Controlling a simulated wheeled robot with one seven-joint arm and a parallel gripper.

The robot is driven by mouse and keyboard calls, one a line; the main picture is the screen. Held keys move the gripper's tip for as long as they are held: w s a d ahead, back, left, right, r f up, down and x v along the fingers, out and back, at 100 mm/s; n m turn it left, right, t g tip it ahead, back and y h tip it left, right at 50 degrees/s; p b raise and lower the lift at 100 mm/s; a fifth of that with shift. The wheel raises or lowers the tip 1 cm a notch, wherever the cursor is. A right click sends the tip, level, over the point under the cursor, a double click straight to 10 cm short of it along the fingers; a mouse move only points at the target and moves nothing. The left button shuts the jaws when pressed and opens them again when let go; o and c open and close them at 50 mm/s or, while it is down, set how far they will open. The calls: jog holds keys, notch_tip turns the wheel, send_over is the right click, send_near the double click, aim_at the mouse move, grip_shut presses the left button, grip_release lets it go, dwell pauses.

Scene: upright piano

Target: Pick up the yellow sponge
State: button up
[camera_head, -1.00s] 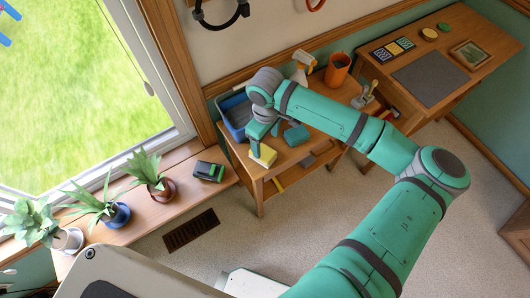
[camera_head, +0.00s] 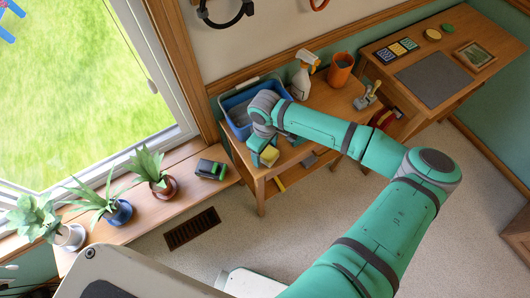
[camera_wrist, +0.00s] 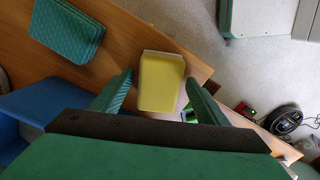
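The yellow sponge (camera_head: 269,156) is near the front edge of the small wooden table (camera_head: 260,177). In the wrist view the sponge (camera_wrist: 160,82) shows its yellow face, with a pale border at its far end and right side. My gripper (camera_wrist: 158,78) is open, with one green finger on each side of the sponge and a visible gap on both sides. In the head view my gripper (camera_head: 262,144) is right at the sponge, and my wrist and fingers partly hide it. Whether the sponge touches the palm cannot be told.
A blue bin (camera_head: 227,101) stands behind my gripper. A teal folded cloth (camera_wrist: 68,27) lies on the table beside the sponge. A spray bottle (camera_head: 302,76) and an orange pot (camera_head: 339,70) stand farther back. The sill at left holds potted plants and a dark green-black box (camera_head: 211,169).

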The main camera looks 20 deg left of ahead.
jog(key=shift+w, duration=0.1)
jog(key=c, duration=1.1)
jog(key=shift+r, duration=0.1)
